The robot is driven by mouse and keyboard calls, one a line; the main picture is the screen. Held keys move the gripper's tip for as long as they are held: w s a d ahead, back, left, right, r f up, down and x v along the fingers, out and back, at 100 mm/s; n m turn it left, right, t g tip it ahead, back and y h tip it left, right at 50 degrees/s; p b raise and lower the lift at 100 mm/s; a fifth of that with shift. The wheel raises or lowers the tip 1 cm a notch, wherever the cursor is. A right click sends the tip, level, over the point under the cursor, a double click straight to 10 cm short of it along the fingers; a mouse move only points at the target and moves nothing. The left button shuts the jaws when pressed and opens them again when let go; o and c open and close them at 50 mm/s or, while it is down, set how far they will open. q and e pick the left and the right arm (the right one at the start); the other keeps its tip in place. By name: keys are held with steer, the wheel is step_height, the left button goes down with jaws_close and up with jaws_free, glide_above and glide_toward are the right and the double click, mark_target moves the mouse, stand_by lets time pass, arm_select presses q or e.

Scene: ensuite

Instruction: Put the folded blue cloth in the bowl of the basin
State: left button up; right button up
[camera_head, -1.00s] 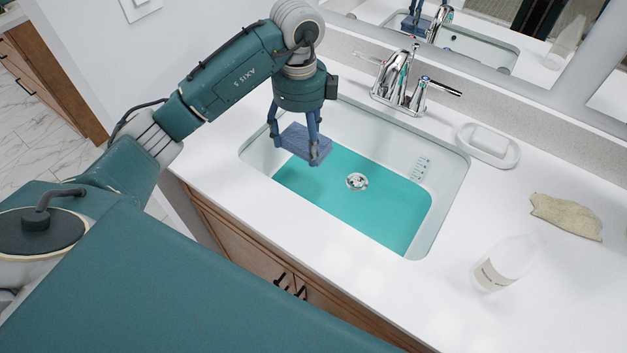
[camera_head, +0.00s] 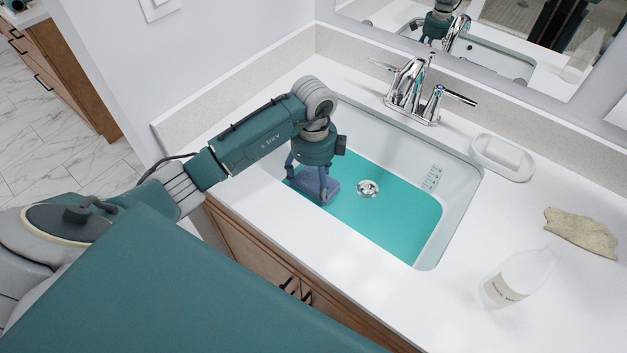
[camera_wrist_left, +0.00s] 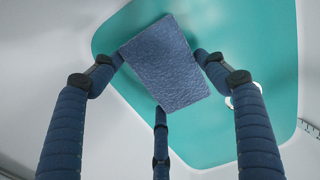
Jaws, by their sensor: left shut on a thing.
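The folded blue cloth (camera_head: 318,184) is a small blue slab, held in my left gripper (camera_head: 311,180) inside the left part of the basin. In the left wrist view, the cloth (camera_wrist_left: 166,62) sits between the fingertips of the left gripper (camera_wrist_left: 160,75), over the teal floor. The gripper is shut on it. The basin (camera_head: 458,200) has white walls and a teal bottom (camera_head: 375,215) with a round drain to the right of the cloth. I cannot tell whether the cloth touches the bottom. My right gripper is not in view.
A chrome faucet (camera_head: 410,88) stands behind the basin, below the mirror. On the counter to the right are a soap dish with soap (camera_head: 502,157), a beige cloth (camera_head: 582,232) and a white bottle (camera_head: 520,277). The basin's middle and right are clear.

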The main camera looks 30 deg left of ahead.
mark_target(314, 184)
arm_select(q)
steer(key=o, duration=1.1)
steer(key=shift+f, duration=0.1)
steer(key=shift+o, duration=0.2)
step_height(314, 184, up, 12)
steer(key=shift+r, duration=0.2)
